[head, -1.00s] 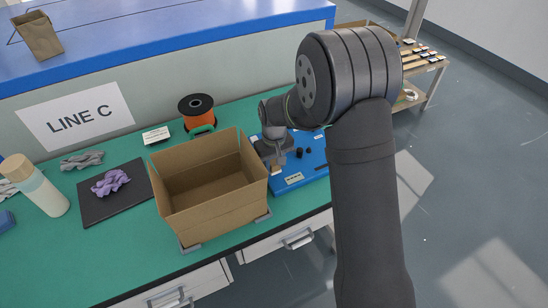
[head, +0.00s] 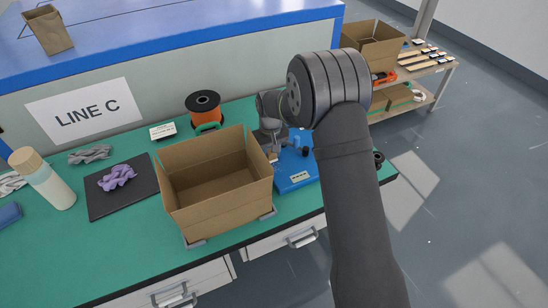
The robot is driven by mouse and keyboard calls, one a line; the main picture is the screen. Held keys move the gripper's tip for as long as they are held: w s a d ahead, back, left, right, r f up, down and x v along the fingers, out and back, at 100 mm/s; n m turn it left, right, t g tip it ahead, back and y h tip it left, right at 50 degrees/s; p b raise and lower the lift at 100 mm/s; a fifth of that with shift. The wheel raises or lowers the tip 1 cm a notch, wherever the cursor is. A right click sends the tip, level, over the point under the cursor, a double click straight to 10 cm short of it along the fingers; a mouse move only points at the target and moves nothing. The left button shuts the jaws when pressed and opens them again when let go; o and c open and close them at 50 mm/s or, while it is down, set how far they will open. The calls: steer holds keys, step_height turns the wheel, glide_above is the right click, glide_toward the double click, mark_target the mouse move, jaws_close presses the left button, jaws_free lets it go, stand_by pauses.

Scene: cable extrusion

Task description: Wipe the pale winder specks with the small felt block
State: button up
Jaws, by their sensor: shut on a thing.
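My gripper (head: 271,151) points down at the left edge of the blue winder base (head: 297,178), just behind the right rear corner of the cardboard box. It is shut on the small felt block (head: 272,158), a tan bit that shows under the jaws; the box flap partly hides it. I cannot tell whether the block touches the base. The blue base carries dark knobs, a blue upright part and a pale label at its front. My arm covers the base's right side. Pale specks are too small to make out.
The open, empty cardboard box (head: 215,205) stands close left of my gripper. An orange spool (head: 204,110) and a small sign (head: 163,131) are behind it. A shelf cart stands right.

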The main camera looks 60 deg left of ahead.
mark_target(279, 173)
steer(key=shift+d, duration=3.45)
step_height(279, 173, up, 8)
steer(key=shift+r, duration=0.1)
steer(key=w+d+f+m, duration=0.2)
steer(key=w+d+m, duration=0.1)
steer(key=w+d, duration=0.55)
steer(key=w+d+f+m, duration=0.25)
steer(key=w+d, duration=0.35)
steer(key=w, duration=0.6)
steer(key=w+d+f+m, duration=0.1)
steer(key=w+d+m, duration=0.2)
steer(key=w+d, duration=0.55)
steer(key=w+d+f+m, duration=0.1)
steer(key=w+d+m, duration=0.2)
steer(key=d, duration=0.8)
steer(key=w+d+f+m, duration=0.2)
steer(key=w+d+m, duration=0.1)
steer(key=d, duration=0.8)
steer(key=w+d+f+m, duration=0.1)
steer(key=w+d+m, duration=0.2)
steer(key=d, duration=0.8)
steer(key=shift+w+f, duration=0.25)
steer(key=shift+f, duration=0.15)
